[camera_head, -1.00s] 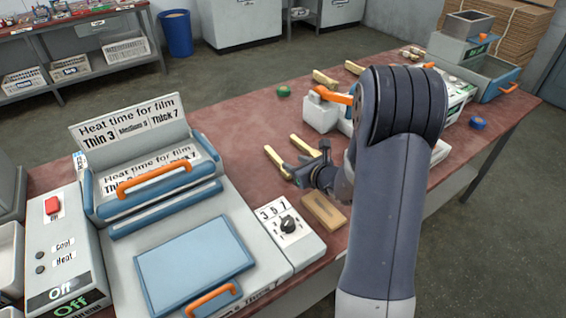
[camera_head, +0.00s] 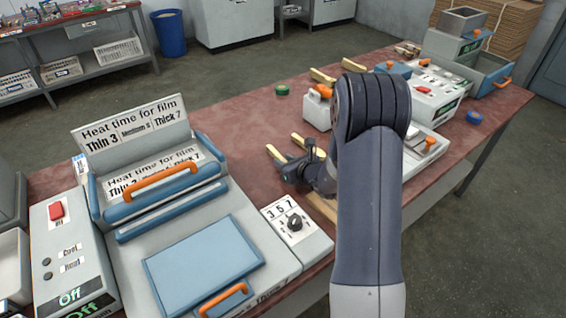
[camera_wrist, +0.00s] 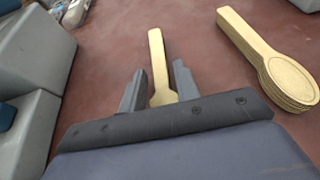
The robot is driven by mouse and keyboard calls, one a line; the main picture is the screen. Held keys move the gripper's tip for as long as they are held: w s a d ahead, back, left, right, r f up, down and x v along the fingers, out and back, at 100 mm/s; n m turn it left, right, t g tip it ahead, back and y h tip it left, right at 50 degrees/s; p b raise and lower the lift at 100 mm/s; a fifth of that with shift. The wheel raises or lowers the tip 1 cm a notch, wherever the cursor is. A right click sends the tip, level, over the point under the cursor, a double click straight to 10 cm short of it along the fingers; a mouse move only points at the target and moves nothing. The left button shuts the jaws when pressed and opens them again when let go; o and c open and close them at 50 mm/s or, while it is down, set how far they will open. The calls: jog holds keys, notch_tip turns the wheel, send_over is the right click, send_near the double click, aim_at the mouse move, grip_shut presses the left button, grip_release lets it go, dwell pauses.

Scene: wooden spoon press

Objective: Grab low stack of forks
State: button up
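In the wrist view, a low pale wooden utensil stack (camera_wrist: 158,68) lies flat on the red-brown tabletop. Its near end lies between the fingers of my gripper (camera_wrist: 156,80) and is partly hidden behind the gripper body. The fingers are apart, with a gap visible on both sides of the wood. A taller stack of wooden spoons (camera_wrist: 268,62) lies to the right, its round bowls toward me. In the head view, my gripper (camera_head: 288,164) is low over the table beside two pale stacks (camera_head: 276,152), (camera_head: 300,141). I cannot make out fork tines.
A heat-sealing machine (camera_head: 160,205) and a knob box (camera_head: 296,222) stand to the left of my arm. Two more pale stacks (camera_head: 322,76), (camera_head: 354,66) and a white orange-handled device (camera_head: 317,108) lie farther back. Grey blocks (camera_wrist: 35,60) border the wrist view's left side.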

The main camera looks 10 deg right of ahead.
jog(key=c, duration=0.6)
jog(key=shift+s, duration=0.1)
grip_shut()
jog(key=shift+f, duration=0.1)
